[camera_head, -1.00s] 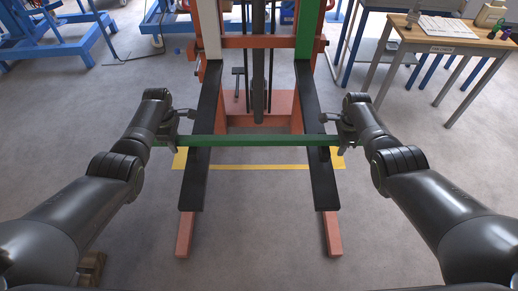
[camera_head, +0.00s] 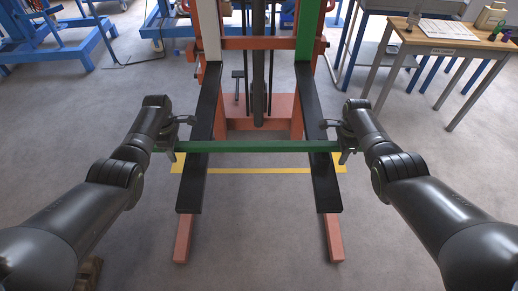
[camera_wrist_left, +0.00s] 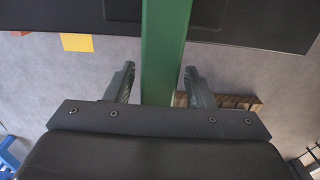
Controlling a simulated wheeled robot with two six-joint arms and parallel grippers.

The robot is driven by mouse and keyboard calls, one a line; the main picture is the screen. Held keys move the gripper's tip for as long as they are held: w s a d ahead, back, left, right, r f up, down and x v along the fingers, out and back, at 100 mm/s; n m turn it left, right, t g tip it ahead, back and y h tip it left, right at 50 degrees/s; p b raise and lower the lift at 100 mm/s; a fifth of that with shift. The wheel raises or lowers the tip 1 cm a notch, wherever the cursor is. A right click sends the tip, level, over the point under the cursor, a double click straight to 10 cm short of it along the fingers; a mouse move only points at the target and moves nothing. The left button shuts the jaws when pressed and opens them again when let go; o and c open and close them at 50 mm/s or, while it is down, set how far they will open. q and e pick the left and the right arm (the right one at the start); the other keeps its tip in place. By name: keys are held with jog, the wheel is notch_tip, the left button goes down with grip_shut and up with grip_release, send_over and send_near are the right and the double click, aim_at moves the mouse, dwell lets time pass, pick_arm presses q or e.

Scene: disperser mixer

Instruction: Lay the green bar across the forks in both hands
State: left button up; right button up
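The green bar (camera_head: 258,146) lies crosswise over the two black forks (camera_head: 206,105) and (camera_head: 319,105) in the head view. It appears to rest on them, and its ends reach past their outer sides. My left gripper (camera_head: 178,139) is at the bar's left end. In the left wrist view the bar (camera_wrist_left: 165,50) runs between the two fingers of this gripper (camera_wrist_left: 160,85), with a gap on each side, so it is open around the bar. My right gripper (camera_head: 338,141) is at the right end, its fingers spread on either side of the bar.
The forks belong to a lift with an orange frame (camera_head: 262,110); orange legs (camera_head: 182,238) stick out under the forks. A yellow floor line (camera_head: 260,170) runs below the bar. A workbench (camera_head: 440,45) stands at the right. The floor between the forks is clear.

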pick_arm(q)
jog(key=shift+w+r, duration=0.1)
jog(key=shift+r, duration=0.35)
notch_tip(320, 180, up, 11)
pick_arm(e)
notch_tip(320, 180, up, 12)
dwell(0.9)
pick_arm(q)
jog(key=shift+s+f, duration=0.1)
jog(key=shift+s, duration=0.1)
pick_arm(e)
jog(key=shift+f, duration=0.15)
